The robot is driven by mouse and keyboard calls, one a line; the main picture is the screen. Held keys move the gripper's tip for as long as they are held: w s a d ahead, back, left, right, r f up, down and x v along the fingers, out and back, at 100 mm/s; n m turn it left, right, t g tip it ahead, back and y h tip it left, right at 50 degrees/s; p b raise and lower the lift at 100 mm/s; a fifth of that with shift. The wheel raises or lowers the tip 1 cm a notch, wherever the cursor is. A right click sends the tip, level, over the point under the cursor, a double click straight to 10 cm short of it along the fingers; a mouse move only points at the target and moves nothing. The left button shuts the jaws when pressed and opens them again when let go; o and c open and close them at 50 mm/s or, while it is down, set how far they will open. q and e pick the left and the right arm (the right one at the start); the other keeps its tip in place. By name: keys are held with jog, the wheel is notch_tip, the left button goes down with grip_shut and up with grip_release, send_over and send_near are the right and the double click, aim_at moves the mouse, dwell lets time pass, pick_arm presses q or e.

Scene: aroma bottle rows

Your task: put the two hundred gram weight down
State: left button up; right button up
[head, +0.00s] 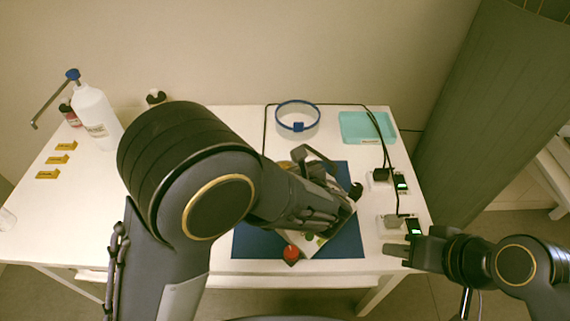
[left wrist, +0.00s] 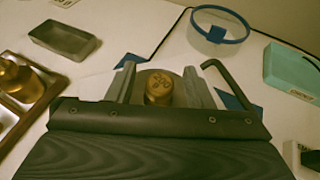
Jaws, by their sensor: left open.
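A brass weight (left wrist: 158,88) with marks on its top sits between the two fingers of my left gripper (left wrist: 162,90) in the left wrist view. The marks are too small to read. A round grey surface shows around the weight. The fingers are open and stand on either side of it. In the head view my left gripper (head: 302,178) is over the blue mat (head: 346,180), and my arm hides most of what is under it. My right gripper (head: 412,248) is at the table's right front edge, with nothing seen in it.
A wooden box with brass weights (left wrist: 22,82) and a grey tray (left wrist: 63,39) lie at left. A blue-rimmed round container (head: 297,120) and a teal box (head: 367,127) stand at the back. Cables run to devices at right.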

pick_arm(q)
jog(key=v, duration=1.2)
jog(key=shift+r, duration=0.1)
jog(key=s+a+f+n+g, duration=0.1)
jog(key=s+a+n+g, duration=0.1)
jog(key=a+n+g, duration=1.2)
jog(key=s+a+r+n+t+h, duration=0.2)
jog(key=s+a+n+t+h, duration=0.5)
jog(key=n, duration=1.2)
jog(key=s+a+h, duration=0.2)
jog(key=s+a, duration=0.2)
jog(key=shift+s, duration=0.35)
